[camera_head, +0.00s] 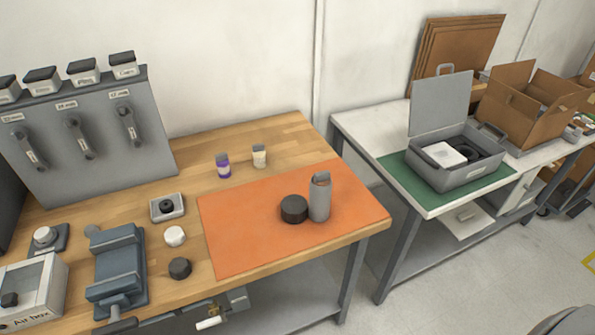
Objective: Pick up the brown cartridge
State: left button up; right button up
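A grey cylindrical canister (319,200) stands upright on the orange mat (240,235) on the wooden workbench. A dark round cap (294,209) sits on the mat just left of the canister. No other brown cartridge shows clearly. Neither of my grippers is in view.
Left of the mat are a blue-grey vise (118,270), a white knob (174,236) and a black knob (180,268). Two small bottles (223,166) stand behind the mat. A white table (365,135) at right holds an open grey case (455,180) and a cardboard box (530,115).

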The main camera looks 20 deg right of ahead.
aim_at(321, 178)
jog(key=l+z, duration=0.8)
jog(key=z, duration=0.15)
jog(key=i+l+z, duration=0.1)
jog(key=l+z, duration=0.4)
jog(key=j+u, duration=0.1)
jog(key=u, duration=1.2)
